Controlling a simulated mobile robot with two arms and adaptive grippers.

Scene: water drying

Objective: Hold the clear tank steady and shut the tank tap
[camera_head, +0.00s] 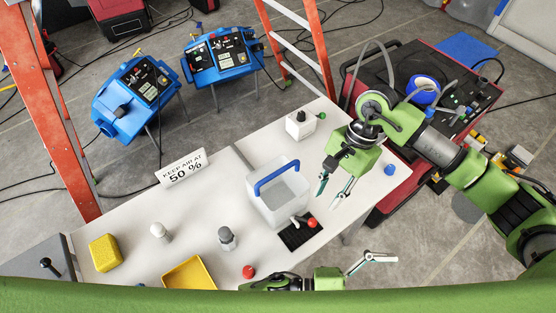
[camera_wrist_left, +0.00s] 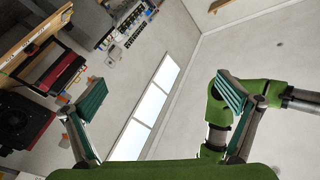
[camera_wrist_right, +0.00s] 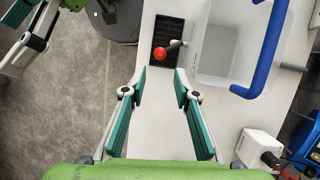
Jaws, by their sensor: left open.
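The clear tank (camera_head: 262,203) with a blue handle (camera_head: 263,187) stands on the white table. It also shows in the right wrist view (camera_wrist_right: 215,80). The tank tap, with a red knob (camera_head: 312,222), sticks out from its lower side over a black tray (camera_head: 290,238). The knob also shows in the right wrist view (camera_wrist_right: 160,54). My right gripper (camera_head: 331,195) is open and empty, to the right of the tank and above the tap, with its fingers (camera_wrist_right: 160,82) pointing toward it. My left gripper (camera_head: 376,262) is open and empty beyond the table's front edge, apart from the tank.
A white box (camera_head: 300,126), a sign (camera_head: 183,168), a yellow sponge (camera_head: 104,253), a yellow tray (camera_head: 190,275), bottles (camera_head: 227,238) and a red cap (camera_head: 249,271) are on the table. A blue cap (camera_head: 390,169) lies at the right end. A red cart (camera_head: 400,140) stands behind.

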